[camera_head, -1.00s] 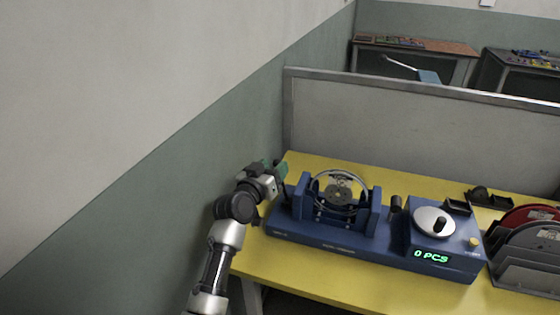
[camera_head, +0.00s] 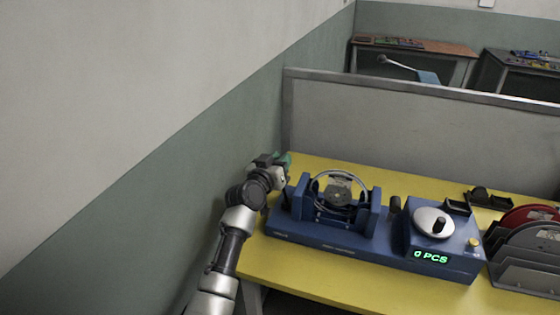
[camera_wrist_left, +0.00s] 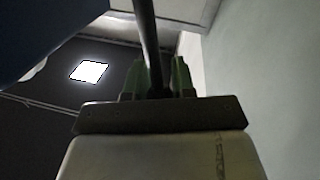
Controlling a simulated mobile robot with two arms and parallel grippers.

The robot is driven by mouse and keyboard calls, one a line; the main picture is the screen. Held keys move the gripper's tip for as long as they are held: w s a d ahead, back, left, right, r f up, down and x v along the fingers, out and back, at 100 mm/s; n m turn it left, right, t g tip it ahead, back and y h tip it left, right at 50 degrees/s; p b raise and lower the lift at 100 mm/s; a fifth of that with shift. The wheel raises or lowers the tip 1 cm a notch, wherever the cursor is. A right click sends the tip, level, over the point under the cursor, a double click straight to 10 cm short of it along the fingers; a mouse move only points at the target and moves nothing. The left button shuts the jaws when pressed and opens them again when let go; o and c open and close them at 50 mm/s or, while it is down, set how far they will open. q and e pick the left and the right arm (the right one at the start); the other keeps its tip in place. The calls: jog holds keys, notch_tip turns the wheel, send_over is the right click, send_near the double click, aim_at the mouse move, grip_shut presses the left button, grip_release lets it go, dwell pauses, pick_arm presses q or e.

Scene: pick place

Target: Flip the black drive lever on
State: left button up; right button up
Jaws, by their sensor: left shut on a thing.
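The blue machine (camera_head: 330,240) stands on the yellow table, with a round ring fixture (camera_head: 340,192) between its uprights. My left gripper (camera_head: 283,162) is at the machine's left end, beside the left upright. In the left wrist view, the green fingers of my left gripper (camera_wrist_left: 158,78) are shut on a dark rod, the black drive lever (camera_wrist_left: 146,35), which runs up between them. In the head view the lever is mostly hidden by the gripper and wrist. My right gripper is not in view.
A blue control box (camera_head: 440,245) with a silver dial (camera_head: 434,222) and a green "0 PCS" display is at the right. Red and grey reels (camera_head: 530,235) stand beyond it. A wall is close on the left, and a grey partition (camera_head: 420,125) stands behind the table.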

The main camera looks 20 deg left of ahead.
pick_arm(q)
jog(key=shift+d+r+m+g+p, duration=0.15)
jog(key=shift+d+r+m+p, duration=0.05)
jog(key=shift+d+m+p, duration=0.6)
jog(key=shift+d+r+m+g+p, duration=0.15)
jog(key=shift+d+m+p, duration=0.45)
jog(key=shift+d+p, duration=0.25)
grip_shut()
jog(key=shift+s+d+f+m, duration=0.1)
jog(key=shift+d+f+m, duration=0.2)
jog(key=shift+d+m, duration=0.2)
jog(key=o, duration=0.9)
grip_release()
jog(key=v, duration=1)
jog(key=shift+s+d, duration=0.1)
jog(key=shift+s, duration=0.35)
